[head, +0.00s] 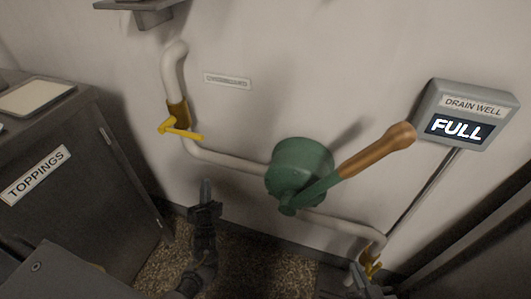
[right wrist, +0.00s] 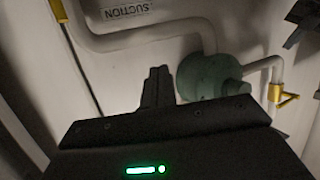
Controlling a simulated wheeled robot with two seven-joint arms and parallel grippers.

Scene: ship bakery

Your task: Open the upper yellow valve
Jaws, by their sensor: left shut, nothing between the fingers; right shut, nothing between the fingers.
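The upper yellow valve (head: 182,131) is on the white pipe at the left of the wall in the head view, just below a brass-coloured collar. Its handle lies crosswise to the upright pipe. My left gripper (head: 205,188) is shut and empty, below the valve and apart from it. My right gripper (head: 357,272) is low at the right, beside the lower yellow valve (head: 373,268), which it partly hides. In the right wrist view, turned upside down, its shut fingers (right wrist: 157,82) point at the wall. A yellow handle (right wrist: 287,98) shows there at the right.
A green pump (head: 298,170) with a wooden-gripped lever (head: 375,152) juts out between the valves. A dark toppings cabinet (head: 85,160) stands at the left. A drain well display (head: 468,112) at the right reads FULL. The wall around the upper valve is clear.

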